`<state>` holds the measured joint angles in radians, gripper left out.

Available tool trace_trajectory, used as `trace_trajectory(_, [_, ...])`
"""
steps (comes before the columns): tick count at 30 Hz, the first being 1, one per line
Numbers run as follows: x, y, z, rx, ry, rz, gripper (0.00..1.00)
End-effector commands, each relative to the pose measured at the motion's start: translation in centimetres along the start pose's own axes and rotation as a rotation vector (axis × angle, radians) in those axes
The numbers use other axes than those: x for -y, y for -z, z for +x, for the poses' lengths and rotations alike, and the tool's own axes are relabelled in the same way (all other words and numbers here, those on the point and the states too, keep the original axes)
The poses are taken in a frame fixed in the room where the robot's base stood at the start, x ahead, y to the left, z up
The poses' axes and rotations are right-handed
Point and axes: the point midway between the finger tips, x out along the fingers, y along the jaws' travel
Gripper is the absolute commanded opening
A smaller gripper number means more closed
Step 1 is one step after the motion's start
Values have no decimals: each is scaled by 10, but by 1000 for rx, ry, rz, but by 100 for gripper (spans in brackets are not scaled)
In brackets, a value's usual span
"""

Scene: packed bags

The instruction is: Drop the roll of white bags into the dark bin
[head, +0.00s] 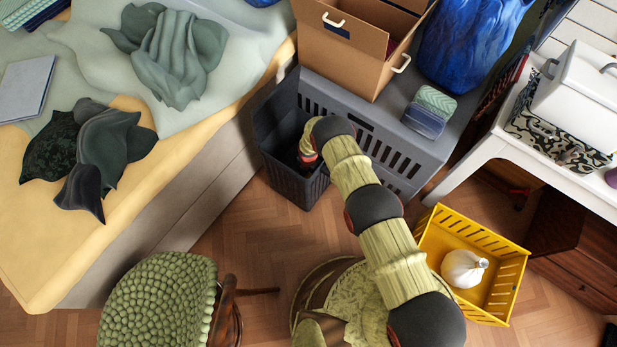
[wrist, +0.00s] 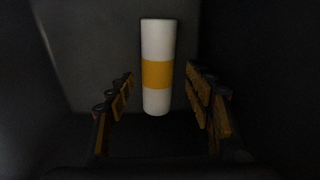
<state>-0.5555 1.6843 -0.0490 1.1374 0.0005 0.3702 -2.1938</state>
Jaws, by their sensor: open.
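The roll of white bags (wrist: 157,42) is a white cylinder with a yellow band, seen in the wrist view. It lies beyond the fingertips, with dark gaps on both sides, and neither finger visibly touches it. Dark walls surround it. The dark bin (head: 276,135) stands on the floor in the head view, beside the bed and the grey crate. My gripper (head: 309,163) is down at the bin's opening, partly hidden by my arm. In the wrist view my gripper (wrist: 160,76) has its fingers wide apart. The roll is hidden in the head view.
A grey slatted crate (head: 384,130) adjoins the bin and carries a cardboard box (head: 340,60) and a blue bag (head: 465,45). A yellow crate (head: 508,285) holding a white bulb-shaped object (head: 464,268) stands at right. A green stool (head: 160,300) is at lower left.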

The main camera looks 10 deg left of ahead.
Motion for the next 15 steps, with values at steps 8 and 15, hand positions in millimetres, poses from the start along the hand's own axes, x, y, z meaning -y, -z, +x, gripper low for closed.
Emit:
trace_trajectory(8, [-2,-1,-68,1,-2,0,53])
trace_trajectory(15, [-1,-1,-95,1,-1,0,53])
